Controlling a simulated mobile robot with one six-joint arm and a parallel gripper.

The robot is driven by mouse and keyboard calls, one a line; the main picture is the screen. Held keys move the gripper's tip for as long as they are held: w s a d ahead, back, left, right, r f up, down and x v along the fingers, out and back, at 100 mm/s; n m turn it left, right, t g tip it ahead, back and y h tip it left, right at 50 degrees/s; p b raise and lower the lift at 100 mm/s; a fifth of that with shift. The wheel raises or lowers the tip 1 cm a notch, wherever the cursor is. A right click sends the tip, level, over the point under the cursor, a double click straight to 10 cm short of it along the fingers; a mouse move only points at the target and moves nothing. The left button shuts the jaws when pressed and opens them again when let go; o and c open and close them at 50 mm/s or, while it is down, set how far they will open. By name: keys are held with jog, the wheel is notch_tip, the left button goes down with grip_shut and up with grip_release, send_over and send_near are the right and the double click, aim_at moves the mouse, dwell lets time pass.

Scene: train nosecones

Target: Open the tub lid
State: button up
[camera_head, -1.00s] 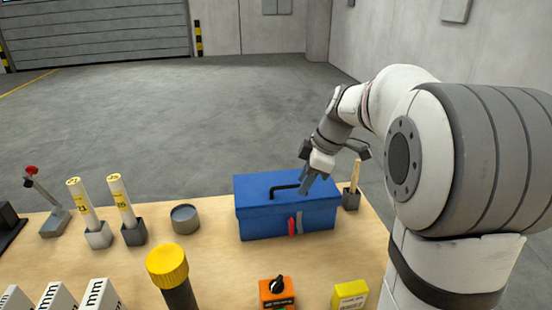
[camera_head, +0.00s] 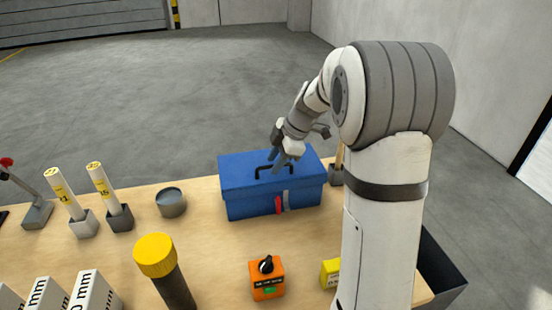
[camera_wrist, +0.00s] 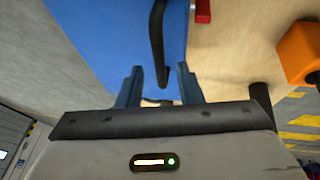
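The blue tub (camera_head: 245,205) stands on the wooden table with its lid (camera_head: 238,170) closed. A black bar handle (camera_head: 262,167) is on top of the lid, and a red latch (camera_head: 278,205) is on its front beside a grey strip. My gripper (camera_head: 281,163) is over the lid at the handle's right end. In the wrist view my gripper (camera_wrist: 160,85) has its two fingers apart, with the end of the black handle (camera_wrist: 157,50) showing between them. I cannot tell whether the fingers touch the handle. The red latch (camera_wrist: 203,10) shows at the top of the wrist view.
An orange switch box (camera_head: 267,281) and a yellow block (camera_head: 330,273) lie in front of the tub. A round grey tin (camera_head: 171,203) and two white tubes in holders stand left of it. A yellow-capped cylinder (camera_head: 157,257) stands nearer. A holder (camera_head: 336,176) stands close right of the tub.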

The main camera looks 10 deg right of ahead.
jog(key=shift+c, duration=0.5)
grip_shut()
